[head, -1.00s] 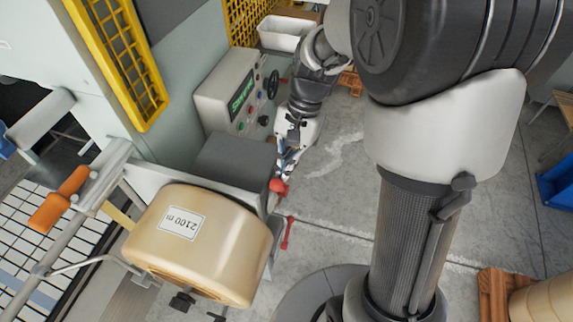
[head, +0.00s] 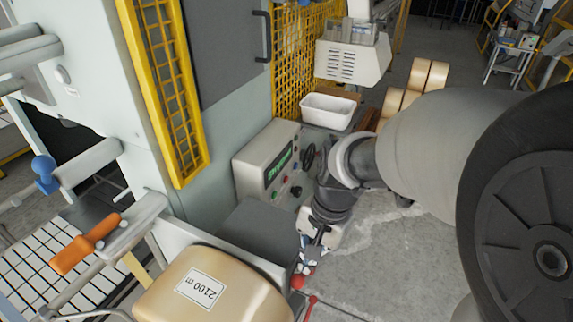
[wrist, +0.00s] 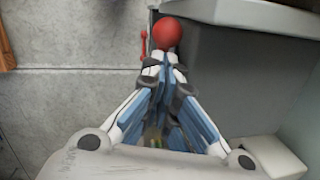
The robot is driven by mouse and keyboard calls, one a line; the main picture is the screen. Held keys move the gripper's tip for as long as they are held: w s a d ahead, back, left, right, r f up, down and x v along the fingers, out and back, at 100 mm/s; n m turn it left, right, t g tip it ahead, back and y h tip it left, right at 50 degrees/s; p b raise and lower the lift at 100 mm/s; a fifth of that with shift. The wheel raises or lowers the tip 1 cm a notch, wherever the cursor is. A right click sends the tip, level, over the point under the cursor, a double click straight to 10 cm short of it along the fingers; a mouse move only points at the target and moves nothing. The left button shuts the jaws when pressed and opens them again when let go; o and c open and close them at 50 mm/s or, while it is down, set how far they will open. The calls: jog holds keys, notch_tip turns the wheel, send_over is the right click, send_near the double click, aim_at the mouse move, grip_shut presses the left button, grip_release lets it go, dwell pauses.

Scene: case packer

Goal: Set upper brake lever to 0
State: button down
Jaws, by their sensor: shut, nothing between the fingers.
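A lever with a round red knob (head: 298,282) stands at the side of the grey machine, and the knob also shows at the top of the wrist view (wrist: 167,33). A second, thinner red lever (head: 309,307) is lower down, and it shows left of the knob in the wrist view (wrist: 144,44). No label tells which is the upper brake lever. My gripper (wrist: 161,64) is shut and empty, its fingertips right at the red knob. I cannot tell if they touch it. In the head view my gripper (head: 306,266) is small and partly hidden by the wrist.
A control box (head: 267,163) with a green display, buttons and a black handwheel stands behind the gripper. A tan roll marked 2100 m (head: 215,295) is at the front. A white bin (head: 327,111) is further back. The grey floor (head: 400,270) to the right is open.

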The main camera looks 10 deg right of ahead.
notch_tip(320, 180, up, 12)
jog(key=d+p, duration=0.2)
jog(key=d, duration=0.1)
jog(key=s+f+n+t+h+b, duration=0.1)
jog(key=s+f+n+b, duration=0.3)
jog(key=f+b, duration=0.9)
jog(key=s+f+n+t+b, duration=0.3)
jog(key=s+f+b, duration=0.5)
jog(key=f+b, duration=0.6)
jog(key=shift+d+n+t+h, duration=0.3)
jog(key=shift+d+n+h, duration=0.1)
jog(key=shift+n, duration=0.5)
jog(key=shift+a, duration=0.15)
